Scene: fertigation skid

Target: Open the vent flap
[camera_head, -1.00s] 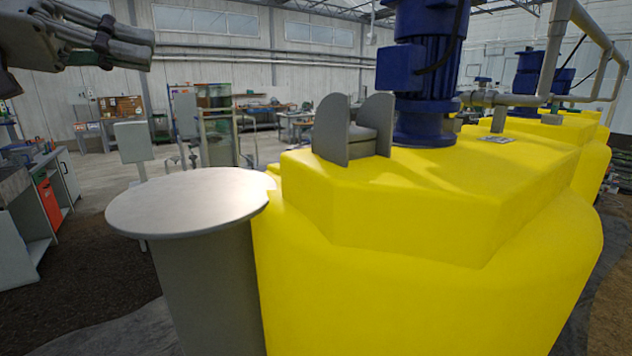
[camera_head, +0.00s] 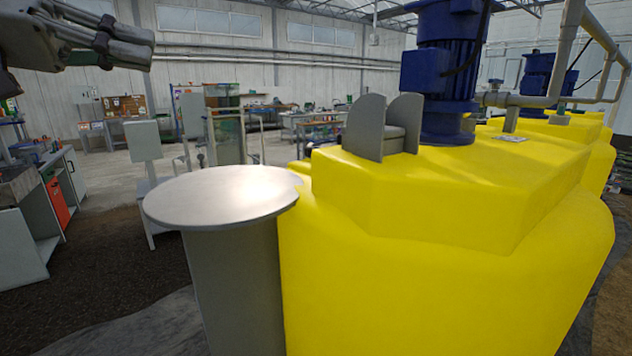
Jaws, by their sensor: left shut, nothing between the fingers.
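A grey vent housing with two upright round-topped cheeks (camera_head: 365,127) stands on top of the yellow tank (camera_head: 430,270). A small grey piece that looks like the vent flap (camera_head: 397,132) sits low between the cheeks; the near cheek hides part of it, and I cannot tell its exact angle. My left gripper (camera_head: 148,46) is at the upper left, shut and empty, well apart from the vent and to its left. My right gripper is not in view.
A grey pedestal with a round flat top (camera_head: 222,195) stands against the tank's left side. A blue motor (camera_head: 447,75) rises just right of the vent, with grey pipes (camera_head: 530,100) behind it. Cabinets (camera_head: 55,195) stand at the left, with dark floor between.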

